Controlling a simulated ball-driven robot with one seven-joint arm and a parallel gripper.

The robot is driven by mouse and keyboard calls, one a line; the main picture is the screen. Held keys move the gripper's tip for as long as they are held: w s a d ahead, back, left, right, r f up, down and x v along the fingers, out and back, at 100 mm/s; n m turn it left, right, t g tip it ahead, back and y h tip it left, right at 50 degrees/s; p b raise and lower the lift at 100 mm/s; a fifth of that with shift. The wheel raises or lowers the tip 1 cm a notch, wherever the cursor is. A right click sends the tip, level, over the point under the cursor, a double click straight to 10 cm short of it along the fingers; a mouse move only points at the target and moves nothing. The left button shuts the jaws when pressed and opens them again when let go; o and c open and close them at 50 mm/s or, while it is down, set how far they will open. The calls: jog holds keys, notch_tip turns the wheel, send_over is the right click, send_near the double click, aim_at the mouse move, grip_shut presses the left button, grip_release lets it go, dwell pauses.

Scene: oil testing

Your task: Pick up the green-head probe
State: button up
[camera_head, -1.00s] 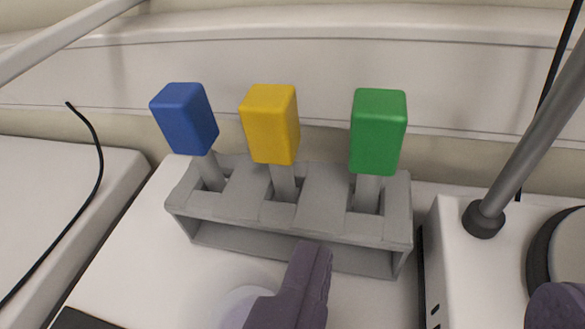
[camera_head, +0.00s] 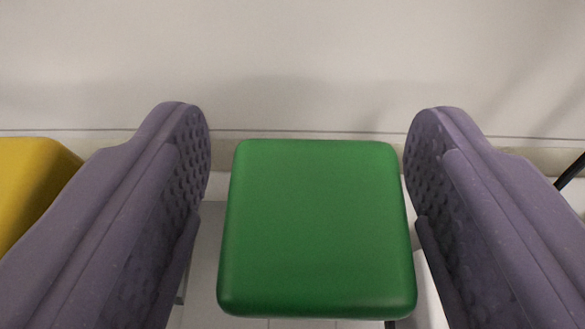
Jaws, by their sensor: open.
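The green-head probe (camera_head: 317,230) fills the middle of the view, its block head seen close up from above. My gripper (camera_head: 312,150) is open, with one purple finger to the left of the green head and one to the right. Gaps show between each finger and the head, the left one narrow. Only a little of the grey rack shows beneath.
The yellow-head probe (camera_head: 30,185) is at the left edge, just outside my left finger. A pale wall (camera_head: 300,60) stands behind. A thin black cable (camera_head: 571,171) shows at the right edge.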

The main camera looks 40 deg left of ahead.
jog(key=shift+w+a+f, duration=0.2)
jog(key=shift+w+a, duration=0.05)
jog(key=shift+w, duration=0.2)
jog(key=shift+s, duration=0.1)
jog(key=shift+c, duration=0.5)
jog(key=c, duration=1)
notch_tip(320, 180, up, 10)
jog(key=p, duration=0.3)
jog(key=shift+p, duration=0.4)
jog(key=shift+r, duration=0.1)
notch_tip(320, 180, up, 3)
jog(key=shift+f+p, duration=0.15)
jog(key=shift+p, duration=0.7)
